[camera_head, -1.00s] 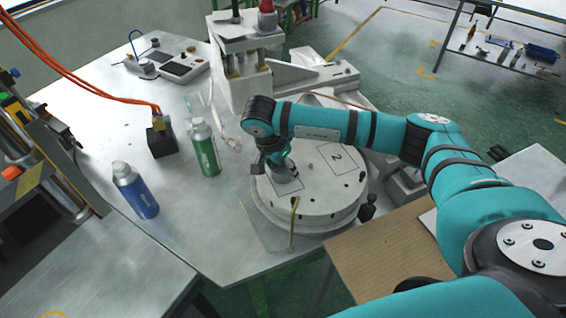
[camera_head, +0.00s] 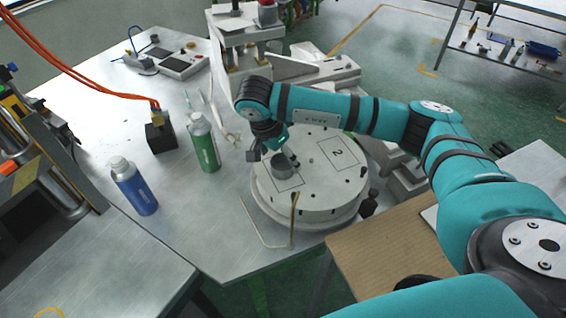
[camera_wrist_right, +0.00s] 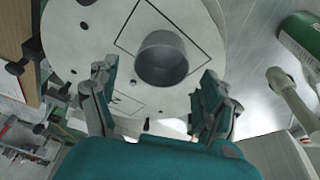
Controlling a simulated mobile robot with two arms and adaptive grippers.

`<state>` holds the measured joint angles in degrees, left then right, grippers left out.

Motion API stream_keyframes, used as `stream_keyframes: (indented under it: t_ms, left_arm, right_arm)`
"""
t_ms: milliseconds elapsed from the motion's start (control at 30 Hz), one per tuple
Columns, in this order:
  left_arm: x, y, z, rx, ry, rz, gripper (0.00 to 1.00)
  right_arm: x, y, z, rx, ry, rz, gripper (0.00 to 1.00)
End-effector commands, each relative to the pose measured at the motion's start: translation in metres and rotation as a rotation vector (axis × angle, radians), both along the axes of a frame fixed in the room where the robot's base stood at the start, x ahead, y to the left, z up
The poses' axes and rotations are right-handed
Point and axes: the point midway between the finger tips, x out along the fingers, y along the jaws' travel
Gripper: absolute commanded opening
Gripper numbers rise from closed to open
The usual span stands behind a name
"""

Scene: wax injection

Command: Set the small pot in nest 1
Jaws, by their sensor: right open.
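The small grey pot (camera_head: 284,166) stands upright on the round turntable (camera_head: 318,205), within or over the left outlined square (camera_head: 290,184). The square's number cannot be read; the other square (camera_head: 338,153) reads 2. In the wrist view the pot (camera_wrist_right: 163,62) shows its open top and covers part of the square's near edge. My right gripper (camera_head: 268,146) is just above and behind the pot, apart from it. In the wrist view its two fingers (camera_wrist_right: 157,98) are spread wide with nothing between them. My left gripper is not in view.
A green bottle (camera_head: 205,145) and a blue bottle (camera_head: 134,188) stand on the metal table left of the turntable. A black block (camera_head: 160,138) with orange cables is behind them. A white press (camera_head: 240,50) rises behind the turntable. A cardboard sheet (camera_head: 385,250) lies at front right.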

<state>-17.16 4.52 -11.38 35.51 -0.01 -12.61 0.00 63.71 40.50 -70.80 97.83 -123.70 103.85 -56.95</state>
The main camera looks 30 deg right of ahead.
Motion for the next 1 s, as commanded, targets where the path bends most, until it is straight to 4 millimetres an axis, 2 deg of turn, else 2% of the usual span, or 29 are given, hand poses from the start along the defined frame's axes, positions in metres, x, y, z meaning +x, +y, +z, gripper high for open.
stream_keyframes:
  t_ms: [33,200,400,600,1000]
  left_arm:
    - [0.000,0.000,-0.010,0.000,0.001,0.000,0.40]
    - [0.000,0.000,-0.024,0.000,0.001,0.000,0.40]
    - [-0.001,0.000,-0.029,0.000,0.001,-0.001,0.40]
    - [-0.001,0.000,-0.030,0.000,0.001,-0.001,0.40]
    - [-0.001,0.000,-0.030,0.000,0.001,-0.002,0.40]
  right_arm:
    - [0.001,0.004,0.008,0.003,-0.008,0.004,0.81]
    - [-0.003,0.015,0.044,0.002,-0.006,0.003,0.81]
    - [-0.006,0.023,0.075,0.000,-0.005,0.002,0.81]
    - [-0.008,0.025,0.084,0.000,-0.001,0.001,0.81]
    - [-0.008,0.025,0.084,0.001,0.000,0.001,0.81]
